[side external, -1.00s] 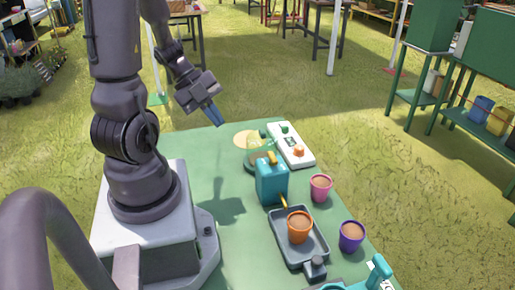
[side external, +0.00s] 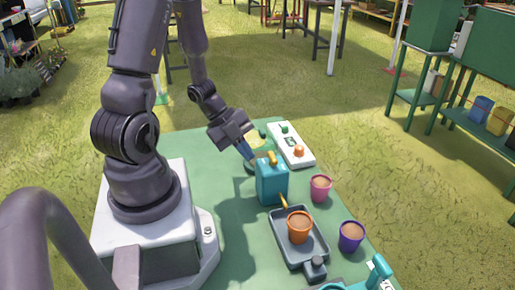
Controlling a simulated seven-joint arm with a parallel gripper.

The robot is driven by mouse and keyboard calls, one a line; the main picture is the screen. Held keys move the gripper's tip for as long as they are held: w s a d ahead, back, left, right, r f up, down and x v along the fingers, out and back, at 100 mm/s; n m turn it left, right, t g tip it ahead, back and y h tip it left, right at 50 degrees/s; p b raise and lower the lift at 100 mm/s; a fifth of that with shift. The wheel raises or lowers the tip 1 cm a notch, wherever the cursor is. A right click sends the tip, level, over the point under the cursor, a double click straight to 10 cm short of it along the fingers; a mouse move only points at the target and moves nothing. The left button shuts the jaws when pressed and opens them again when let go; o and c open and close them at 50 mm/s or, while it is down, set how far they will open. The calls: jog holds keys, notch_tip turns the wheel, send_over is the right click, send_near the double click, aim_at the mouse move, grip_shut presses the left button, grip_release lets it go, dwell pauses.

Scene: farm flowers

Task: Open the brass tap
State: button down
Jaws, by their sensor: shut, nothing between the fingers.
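A teal tank (side external: 271,183) stands on the green table. A small brass-yellow handle (side external: 272,158) sits on its top, and a brass spout (side external: 284,202) comes out low at the front, toward an orange pot (side external: 299,227). My gripper (side external: 248,155) is shut and empty, with its blue fingers pointing down just left of and behind the tank's top. I cannot tell whether the fingertips touch the tank.
The orange pot stands in a dark grey tray (side external: 315,249). A pink pot (side external: 320,188) and a purple pot (side external: 351,236) stand to the right. A white panel (side external: 291,146) with green and orange knobs lies behind. The table (side external: 228,225) left of the tray is clear.

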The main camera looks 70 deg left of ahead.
aim_at(270, 152)
jog(key=shift+w, duration=1.5)
jog(key=shift+w+a+m+g+h, duration=0.25)
jog(key=shift+m+g+h, duration=0.25)
jog(key=shift+m, duration=0.5)
jog(key=shift+w+a+m+g, duration=0.15)
jog(key=shift+m+g, duration=0.15)
jog(key=shift+m, duration=0.3)
jog(key=m, duration=0.1)
jog(key=m+g+h, duration=0.1)
jog(key=m, duration=0.1)
jog(key=shift+w+a+g, duration=0.3)
jog(key=shift+w, duration=0.1)
jog(key=shift+w+a, duration=0.1)
jog(key=shift+w, duration=0.5)
jog(key=shift+w+d+m+g+h, duration=0.15)
jog(key=shift+w+m+g, duration=0.15)
jog(key=shift+w, duration=0.2)
jog(key=shift+w+d+m+g+h, duration=0.1)
jog(key=shift+w+m+g+h, duration=0.1)
jog(key=shift+w+m, duration=0.25)
jog(key=shift+w+d, duration=0.25)
jog(key=shift+d, duration=0.05)
